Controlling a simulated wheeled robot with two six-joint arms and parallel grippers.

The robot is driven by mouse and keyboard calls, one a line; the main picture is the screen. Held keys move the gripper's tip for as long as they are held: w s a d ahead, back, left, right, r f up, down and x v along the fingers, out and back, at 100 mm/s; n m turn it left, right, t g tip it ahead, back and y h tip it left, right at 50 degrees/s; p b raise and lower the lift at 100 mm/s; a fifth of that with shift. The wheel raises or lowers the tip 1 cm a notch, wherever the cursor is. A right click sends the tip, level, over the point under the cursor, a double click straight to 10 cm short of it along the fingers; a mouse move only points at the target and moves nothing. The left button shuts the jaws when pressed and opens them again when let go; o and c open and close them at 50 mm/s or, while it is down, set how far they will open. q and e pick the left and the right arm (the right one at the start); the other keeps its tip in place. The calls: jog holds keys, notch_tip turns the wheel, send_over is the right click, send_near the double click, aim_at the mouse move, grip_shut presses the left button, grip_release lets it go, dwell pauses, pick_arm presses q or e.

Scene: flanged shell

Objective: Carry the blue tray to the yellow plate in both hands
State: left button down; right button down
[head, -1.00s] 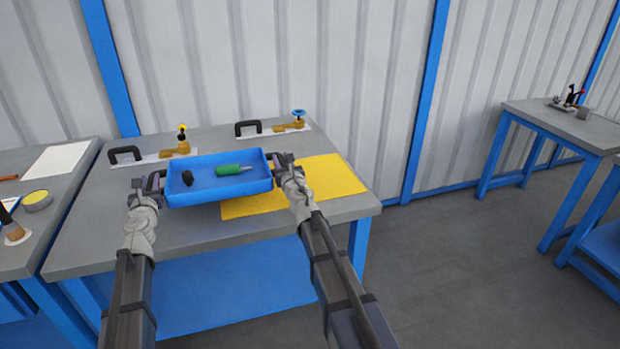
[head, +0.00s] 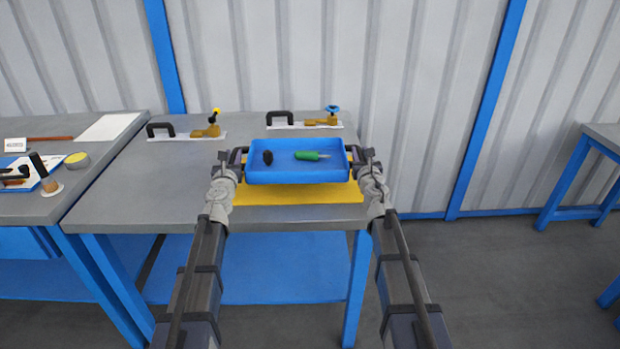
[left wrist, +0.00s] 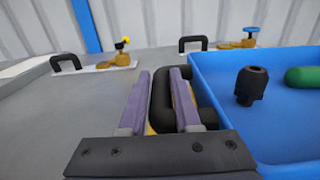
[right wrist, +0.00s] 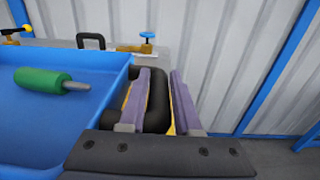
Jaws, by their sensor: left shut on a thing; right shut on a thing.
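The blue tray (head: 296,176) is held level between my two grippers, above the yellow plate (head: 300,196), which shows mostly along the tray's near side. The gap between tray and plate is hard to judge. In the tray lie a black fitting (head: 268,158) and a green-handled tool (head: 307,156). My left gripper (head: 238,160) is shut on the tray's left black handle, seen close in the left wrist view (left wrist: 165,100). My right gripper (head: 358,160) is shut on the right black handle, seen close in the right wrist view (right wrist: 157,100).
The grey bench (head: 150,190) is clear left of the tray.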

pick_arm(q)
jog(key=shift+w+r, duration=0.1)
pick_arm(e)
jog(key=shift+s+r, duration=0.1)
pick_arm(q)
jog(key=shift+f+b, duration=0.25)
jog(key=shift+b, duration=0.05)
pick_arm(e)
jog(key=shift+f, duration=0.25)
